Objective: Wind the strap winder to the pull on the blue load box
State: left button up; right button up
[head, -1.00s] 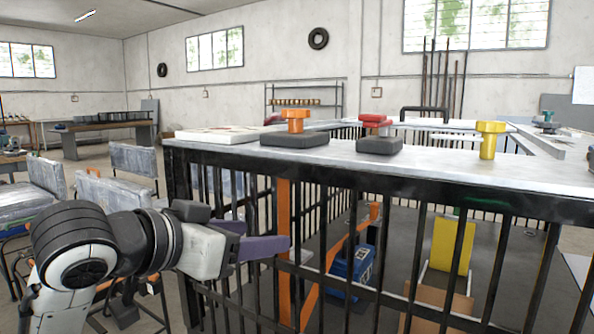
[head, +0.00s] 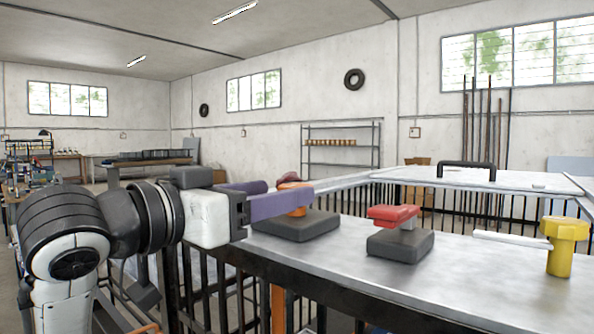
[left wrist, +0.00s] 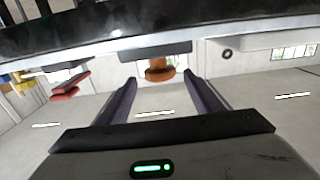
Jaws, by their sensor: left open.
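My left gripper (head: 290,189) is open, its purple fingers level just above the counter top. An orange knob (head: 295,210) on a dark block (head: 296,226) stands at the fingers, partly hidden by the near one. In the left wrist view, which is upside down, the orange knob (left wrist: 160,70) appears between the open fingertips (left wrist: 160,78); I cannot tell whether they touch it. A red handle (head: 393,213) on another dark block and a yellow knob (head: 566,232) with a pale bar stand further right. Which one is the strap winder is unclear. The blue load box and my right gripper are not in view.
The grey counter top (head: 440,270) sits on a black barred cage (head: 205,290). A black arched handle (head: 467,165) stands on the panel behind. Shelves (head: 340,143) stand against the far wall.

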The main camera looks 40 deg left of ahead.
aim_at(296, 185)
pick_arm(q)
jog(key=w, duration=0.4)
jog(key=shift+w+d, duration=0.1)
jog(key=shift+d, duration=0.05)
jog(key=shift+w, duration=0.55)
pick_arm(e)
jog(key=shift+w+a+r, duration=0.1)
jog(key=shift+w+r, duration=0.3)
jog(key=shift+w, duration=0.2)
pick_arm(q)
jog(key=c, duration=1.1)
jog(key=shift+o, duration=0.2)
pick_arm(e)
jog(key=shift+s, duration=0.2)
pick_arm(q)
jog(key=shift+f+m+h, duration=0.1)
jog(key=shift+m+h, duration=0.2)
jog(key=shift+h, duration=0.2)
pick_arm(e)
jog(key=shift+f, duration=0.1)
